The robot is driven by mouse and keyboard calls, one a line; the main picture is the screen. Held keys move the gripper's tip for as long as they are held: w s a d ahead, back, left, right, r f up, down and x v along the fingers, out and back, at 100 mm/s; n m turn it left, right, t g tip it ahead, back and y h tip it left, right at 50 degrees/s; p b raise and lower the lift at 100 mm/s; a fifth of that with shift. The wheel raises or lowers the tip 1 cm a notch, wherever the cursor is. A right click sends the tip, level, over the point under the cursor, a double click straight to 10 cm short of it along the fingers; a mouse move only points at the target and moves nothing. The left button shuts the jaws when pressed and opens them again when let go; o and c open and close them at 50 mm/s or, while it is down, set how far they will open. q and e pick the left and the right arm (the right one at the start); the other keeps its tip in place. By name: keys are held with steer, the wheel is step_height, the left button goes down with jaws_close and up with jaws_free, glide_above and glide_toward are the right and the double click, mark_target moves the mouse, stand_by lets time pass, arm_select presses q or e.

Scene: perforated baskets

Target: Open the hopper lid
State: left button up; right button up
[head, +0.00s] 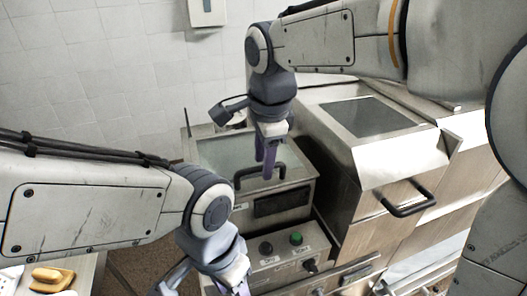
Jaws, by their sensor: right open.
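The hopper lid (222,157) is a pale, glassy panel on top of a steel machine (295,200), and it lies closed. A black arched handle (279,168) stands on the lid near its front edge. My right gripper (265,172) points down over the handle with its purple fingers open. The fingertips overlap the handle in the view; whether they touch it I cannot tell. My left gripper (241,288) is at the bottom edge, in front of the machine and cut off by the frame, so its jaws cannot be judged.
A control panel with a green button (296,238) and black knobs is below the hopper. A larger steel unit with a black handle (402,205) stands close on the right. A tray with bread (52,276) is at the bottom left. A tiled wall is behind.

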jaws_close()
stand_by(1.4)
